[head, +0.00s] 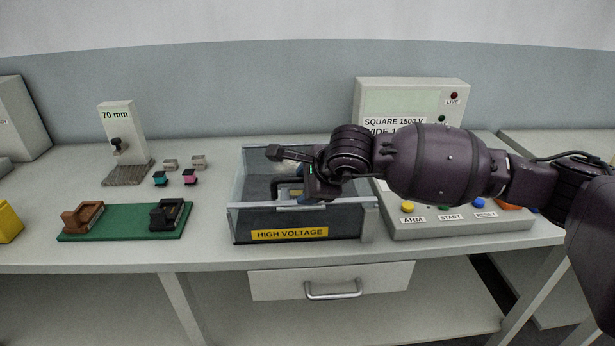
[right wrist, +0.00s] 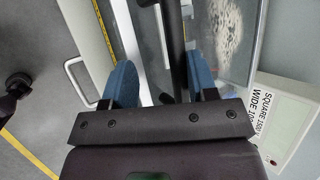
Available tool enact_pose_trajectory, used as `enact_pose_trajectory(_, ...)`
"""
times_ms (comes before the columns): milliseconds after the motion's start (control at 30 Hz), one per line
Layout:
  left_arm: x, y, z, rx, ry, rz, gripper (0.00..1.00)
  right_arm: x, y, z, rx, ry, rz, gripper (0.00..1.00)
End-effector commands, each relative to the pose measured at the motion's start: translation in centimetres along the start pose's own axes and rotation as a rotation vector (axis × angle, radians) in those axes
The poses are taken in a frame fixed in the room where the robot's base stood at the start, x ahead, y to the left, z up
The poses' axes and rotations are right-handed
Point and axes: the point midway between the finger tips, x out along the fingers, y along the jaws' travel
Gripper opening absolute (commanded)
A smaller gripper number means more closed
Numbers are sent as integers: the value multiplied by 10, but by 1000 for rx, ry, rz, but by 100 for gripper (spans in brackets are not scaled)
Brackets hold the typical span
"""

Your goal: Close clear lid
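The high-voltage box (head: 298,222) stands on the bench with a yellow label on its front. A clear panel (head: 257,154), which looks like the clear lid, stands raised at the box's back; my right arm hides part of it. Clear glazing also shows in the right wrist view (right wrist: 236,75). My right gripper (head: 283,172) is over the box, pointing left. In the right wrist view its blue fingertips (right wrist: 160,82) are wide apart, with a dark bar (right wrist: 174,45) between them in the picture. I cannot tell whether they touch it.
A control unit (head: 445,223) with coloured buttons stands right of the box, partly behind my arm. A green fixture board (head: 127,222), a 70 mm stand (head: 122,135) and small connectors (head: 189,177) lie to the left. Bench between board and box is clear.

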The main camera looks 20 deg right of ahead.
Motion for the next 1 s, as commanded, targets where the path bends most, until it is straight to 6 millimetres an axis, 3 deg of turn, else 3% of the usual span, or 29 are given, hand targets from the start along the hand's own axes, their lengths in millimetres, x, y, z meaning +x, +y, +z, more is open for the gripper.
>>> enact_pose_trajectory(33,1,0,3,0,-6,0,43,8,11,-4,4,7,26,42)
enact_pose_trajectory(367,0,0,-1,0,1,0,43,-2,8,-4,3,8,20,42)
enact_pose_trajectory(800,-8,-4,-11,4,15,-5,43,-80,3,-1,-1,2,6,42)
enact_pose_trajectory(1000,-10,-5,-11,4,15,-7,43,-101,2,0,0,2,4,42)
